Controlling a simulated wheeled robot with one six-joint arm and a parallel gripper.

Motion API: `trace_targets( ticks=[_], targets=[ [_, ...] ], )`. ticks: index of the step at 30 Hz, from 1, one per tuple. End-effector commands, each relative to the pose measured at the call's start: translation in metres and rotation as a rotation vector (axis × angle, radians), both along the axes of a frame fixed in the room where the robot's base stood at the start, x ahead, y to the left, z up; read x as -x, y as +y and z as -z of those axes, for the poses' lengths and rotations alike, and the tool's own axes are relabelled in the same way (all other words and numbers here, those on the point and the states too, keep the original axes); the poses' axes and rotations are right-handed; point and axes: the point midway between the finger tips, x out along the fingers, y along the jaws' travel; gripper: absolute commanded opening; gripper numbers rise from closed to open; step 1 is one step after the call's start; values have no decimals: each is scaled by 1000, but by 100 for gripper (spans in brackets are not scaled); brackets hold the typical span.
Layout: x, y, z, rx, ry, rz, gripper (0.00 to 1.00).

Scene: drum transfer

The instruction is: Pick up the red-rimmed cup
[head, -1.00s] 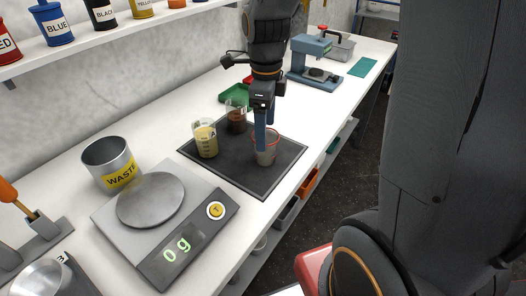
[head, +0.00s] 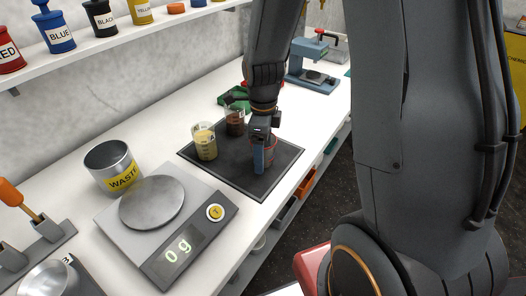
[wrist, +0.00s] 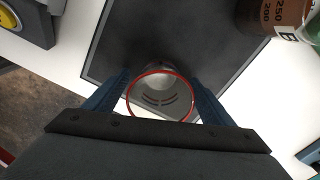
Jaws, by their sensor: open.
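The red-rimmed cup (wrist: 160,92) is clear and stands on the dark mat (wrist: 112,40). In the wrist view its red rim lies between the two blue fingers of my gripper (wrist: 158,100), one on each side. In the head view my gripper (head: 264,158) reaches down around the cup and hides most of it; a bit of red rim (head: 274,144) shows at its right. The gripper is open, and I cannot tell whether either finger touches the cup.
A cup with yellowish content (head: 205,143) and a cup with brown content (head: 235,124) stand on the mat close by. The scale (head: 160,215) reading 0 g and the WASTE can (head: 113,167) are at left. A green tray (head: 232,98) lies behind.

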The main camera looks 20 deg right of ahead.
Motion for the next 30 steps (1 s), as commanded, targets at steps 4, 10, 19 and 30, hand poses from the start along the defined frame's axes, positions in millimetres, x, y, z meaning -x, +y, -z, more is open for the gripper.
trace_targets(
  ticks=[4, 10, 19, 30],
  targets=[
    [0, 0, 0, 0, 0, 0, 77],
    [0, 0, 0, 0, 0, 0, 43],
    [0, 0, 0, 0, 0, 0, 33],
    [-1, 0, -18, 0, -4, 0, 33]
  ],
)
